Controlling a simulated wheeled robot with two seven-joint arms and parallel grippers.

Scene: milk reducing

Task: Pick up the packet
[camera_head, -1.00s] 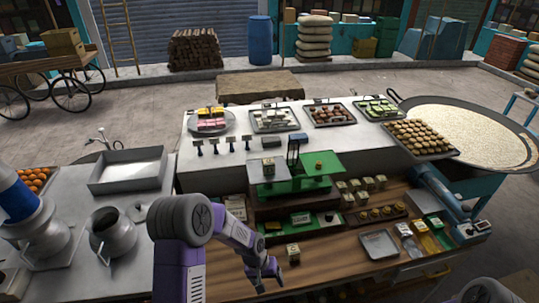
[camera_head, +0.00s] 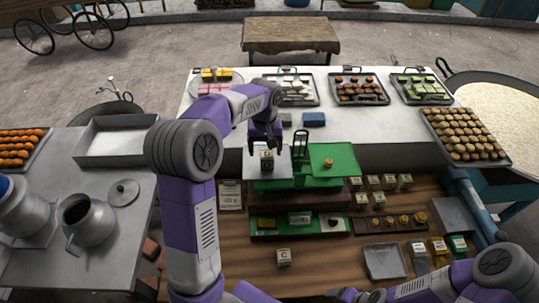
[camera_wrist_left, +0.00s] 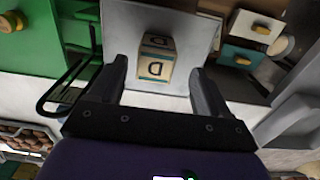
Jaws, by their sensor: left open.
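A small cream box-shaped packet (camera_head: 267,160) with a dark letter stands on the pale left pan (camera_head: 254,172) of the green balance scale (camera_head: 300,184). My left gripper (camera_head: 265,143) is just above it, pointing down, with its fingers open. In the left wrist view the packet (camera_wrist_left: 155,62) shows between the two open fingers of the left gripper (camera_wrist_left: 157,76), with a gap on each side. A similar packet (camera_head: 283,257) marked C stands on the wooden counter in front. My right gripper (camera_head: 352,295) is partly cut off at the bottom edge.
Several similar packets (camera_head: 374,182) stand right of the scale. An upright scale post (camera_head: 301,143) rises close to my left gripper. Sweet trays (camera_head: 358,90) line the white table behind. An empty metal tray (camera_head: 385,261) lies at front right.

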